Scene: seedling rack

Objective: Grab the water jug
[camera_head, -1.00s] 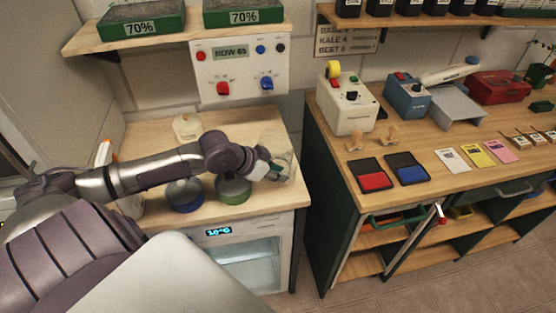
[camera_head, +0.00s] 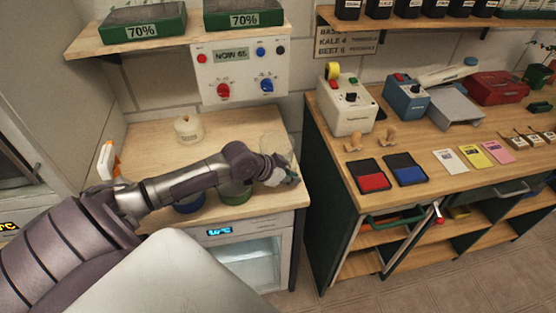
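A clear, see-through vessel, which looks like the water jug (camera_head: 276,144), stands near the right edge of the left wooden counter. My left arm reaches across the counter from the left. My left gripper (camera_head: 287,173) is at the near side of the jug, in front of its lower part. The gripper is small and partly hides the jug's base, so I cannot tell whether its fingers are open or closed on it. My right gripper is not in view.
A green round container (camera_head: 235,197) and a blue one (camera_head: 189,207) sit partly hidden under my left arm. A small cream container (camera_head: 188,128) stands behind it. An orange-and-white bottle (camera_head: 107,160) is at left. A control panel (camera_head: 240,70) hangs above.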

